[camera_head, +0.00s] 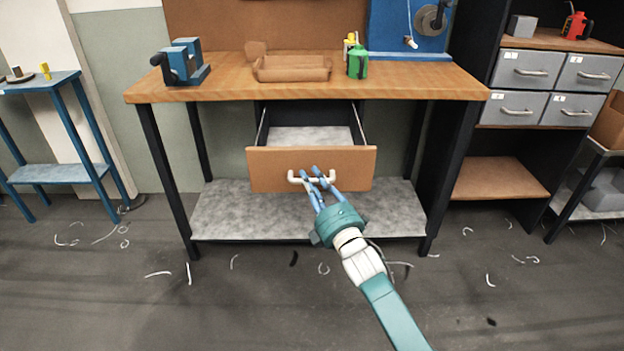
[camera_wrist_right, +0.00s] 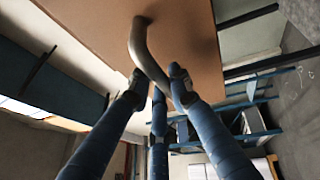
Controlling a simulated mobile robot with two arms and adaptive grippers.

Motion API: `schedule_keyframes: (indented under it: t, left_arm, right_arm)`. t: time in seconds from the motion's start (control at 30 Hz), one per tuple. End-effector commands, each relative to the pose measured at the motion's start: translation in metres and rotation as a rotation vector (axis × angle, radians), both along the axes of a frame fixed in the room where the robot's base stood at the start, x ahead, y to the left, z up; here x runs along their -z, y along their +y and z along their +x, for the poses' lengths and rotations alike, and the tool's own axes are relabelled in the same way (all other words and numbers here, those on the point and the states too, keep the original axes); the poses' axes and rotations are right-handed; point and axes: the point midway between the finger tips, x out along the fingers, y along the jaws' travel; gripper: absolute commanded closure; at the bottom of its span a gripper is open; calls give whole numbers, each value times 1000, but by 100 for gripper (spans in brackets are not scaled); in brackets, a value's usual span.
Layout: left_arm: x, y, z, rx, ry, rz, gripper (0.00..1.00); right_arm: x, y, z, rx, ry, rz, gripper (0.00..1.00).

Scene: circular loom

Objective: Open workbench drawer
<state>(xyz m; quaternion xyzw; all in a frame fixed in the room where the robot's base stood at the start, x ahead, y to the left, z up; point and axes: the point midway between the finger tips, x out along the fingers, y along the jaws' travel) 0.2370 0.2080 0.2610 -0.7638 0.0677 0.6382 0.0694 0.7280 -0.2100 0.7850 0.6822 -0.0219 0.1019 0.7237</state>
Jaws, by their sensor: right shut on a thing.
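The workbench (camera_head: 225,91) has a wooden top and dark legs. Its drawer (camera_head: 270,170) is pulled out below the top, and its grey inside shows empty from above. A pale bar handle (camera_head: 296,178) is on the drawer front. My right gripper (camera_head: 318,178) has its blue fingers shut around the right part of the handle. In the right wrist view the fingers (camera_wrist_right: 157,88) close on the curved handle (camera_wrist_right: 145,50) below the brown drawer front (camera_wrist_right: 190,30). My left gripper is not in view.
A blue vise (camera_head: 182,63), a brown tray (camera_head: 290,70) and a green container (camera_head: 357,62) stand on the workbench. A grey lower shelf (camera_head: 235,215) is beneath the drawer. A cabinet with grey drawers (camera_head: 527,70) is at right, a blue side table (camera_head: 45,85) at left. White scraps litter the floor.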

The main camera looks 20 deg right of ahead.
Motion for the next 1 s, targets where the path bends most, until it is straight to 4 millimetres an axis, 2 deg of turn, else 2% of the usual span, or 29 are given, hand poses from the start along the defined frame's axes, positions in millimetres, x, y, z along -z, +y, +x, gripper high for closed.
schedule_keyframes:
  t: [0.03, 0.07, 0.13, 0.17, 0.43, 0.57, 0.67, 1.0]
  left_arm:
    - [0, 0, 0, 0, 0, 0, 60]
    - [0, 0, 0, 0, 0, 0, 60]
    - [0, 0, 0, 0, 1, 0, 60]
    - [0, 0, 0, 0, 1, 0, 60]
    - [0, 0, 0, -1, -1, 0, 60]
    - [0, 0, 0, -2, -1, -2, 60]
    - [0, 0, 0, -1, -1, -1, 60]
    - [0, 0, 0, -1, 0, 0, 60]
  right_arm:
    - [1, -1, 0, 2, 3, -2, 100]
    - [1, -1, 0, 2, 3, -2, 79]
    - [1, -1, 0, 2, 3, -2, 65]
    - [1, -1, 0, 2, 3, -2, 61]
    - [1, -1, 0, 1, 1, -1, 61]
    - [3, -2, -8, 1, 3, -1, 61]
    - [6, -4, -23, 1, 4, -1, 61]
    - [18, -12, -92, 2, 5, -1, 61]
